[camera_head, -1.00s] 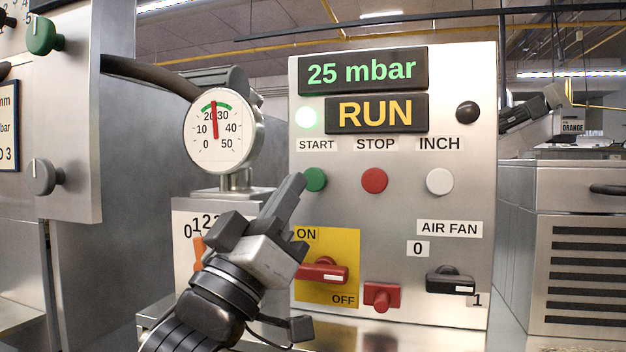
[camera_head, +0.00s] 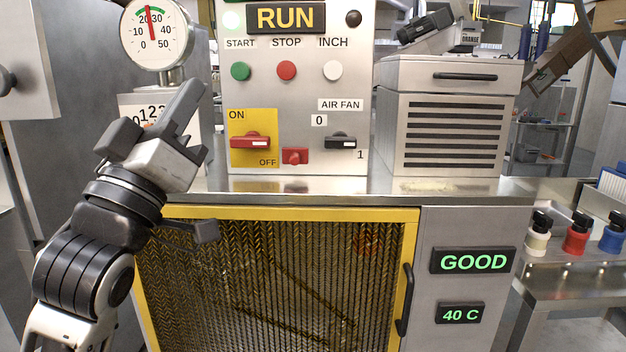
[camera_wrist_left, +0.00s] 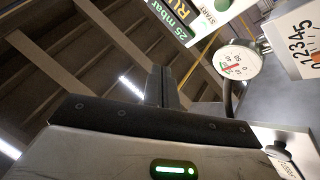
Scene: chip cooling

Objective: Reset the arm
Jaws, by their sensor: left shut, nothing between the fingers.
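My left gripper (camera_head: 186,100) is in the left part of the head view, shut and empty. Its fingers point up and to the right, just left of the control panel (camera_head: 223,100). It overlaps the white counter box (camera_head: 132,103) below the round gauge (camera_head: 152,32). I see no contact with the panel. In the left wrist view the closed fingers (camera_wrist_left: 162,86) point at the ceiling, with the panel and gauge at upper right. The panel reads RUN. My right gripper is not in view.
Red handle (camera_head: 250,142) and black AIR FAN switch (camera_head: 341,141) lie across. A yellow-framed mesh door (camera_head: 408,240) is below, with displays reading GOOD (camera_head: 472,261) and 40 C (camera_head: 460,313). A vented metal box (camera_head: 445,100) stands right. Coloured knobs (camera_head: 575,238) are far right.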

